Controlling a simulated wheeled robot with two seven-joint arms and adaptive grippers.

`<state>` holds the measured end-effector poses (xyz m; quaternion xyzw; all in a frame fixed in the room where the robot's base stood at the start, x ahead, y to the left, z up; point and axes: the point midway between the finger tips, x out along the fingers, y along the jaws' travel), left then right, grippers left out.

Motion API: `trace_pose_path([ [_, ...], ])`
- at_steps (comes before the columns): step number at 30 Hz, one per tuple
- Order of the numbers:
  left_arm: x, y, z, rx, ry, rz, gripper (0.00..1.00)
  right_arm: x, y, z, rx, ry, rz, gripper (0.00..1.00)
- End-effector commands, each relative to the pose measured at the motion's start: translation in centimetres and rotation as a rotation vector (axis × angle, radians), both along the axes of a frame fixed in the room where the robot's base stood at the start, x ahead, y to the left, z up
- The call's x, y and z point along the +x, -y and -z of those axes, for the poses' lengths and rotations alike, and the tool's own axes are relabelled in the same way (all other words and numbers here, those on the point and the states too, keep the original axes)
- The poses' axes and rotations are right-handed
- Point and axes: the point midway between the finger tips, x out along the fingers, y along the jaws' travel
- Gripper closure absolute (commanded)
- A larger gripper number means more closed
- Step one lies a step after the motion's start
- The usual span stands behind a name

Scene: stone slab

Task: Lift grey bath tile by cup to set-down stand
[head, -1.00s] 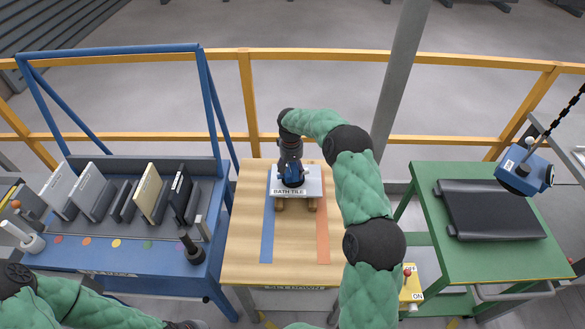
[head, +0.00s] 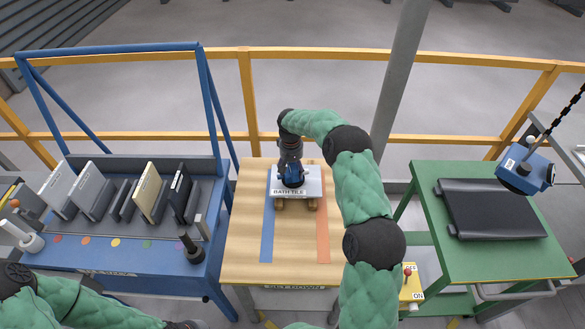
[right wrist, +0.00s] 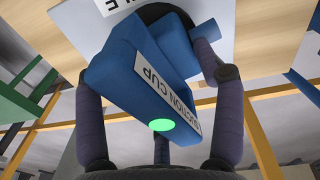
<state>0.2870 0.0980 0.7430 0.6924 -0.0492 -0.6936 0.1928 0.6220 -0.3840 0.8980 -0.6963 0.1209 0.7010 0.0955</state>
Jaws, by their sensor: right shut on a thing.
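The grey bath tile (head: 313,188), labelled BATH TILE, lies flat over two wooden blocks (head: 313,204) on the wooden set-down stand (head: 245,230). I cannot tell whether it touches the blocks. The blue suction cup (head: 293,174) sits on top of the tile. My right gripper (head: 290,160) is shut on the cup. In the right wrist view the fingers flank the cup (right wrist: 125,85), whose green light is lit, with part of the tile's label (right wrist: 115,4) beyond. My left arm shows at the lower left, but its gripper fingers are out of view.
A blue rack (head: 140,263) with several upright slabs stands left of the stand. A green table (head: 500,261) with a black pad (head: 490,212) stands at right, a blue hanging device (head: 525,168) over it. A yellow switch box (head: 411,292) sits between. A yellow railing runs behind.

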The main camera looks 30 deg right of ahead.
Motion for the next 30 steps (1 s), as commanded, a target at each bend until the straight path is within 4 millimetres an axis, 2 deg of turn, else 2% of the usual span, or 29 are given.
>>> trace_pose_path([
  [30,0.0,0.0,1.4,0.000,0.000,0.000,1.00,0.1,0.1,2.1,-0.002,0.005,0.002,0.79],
])
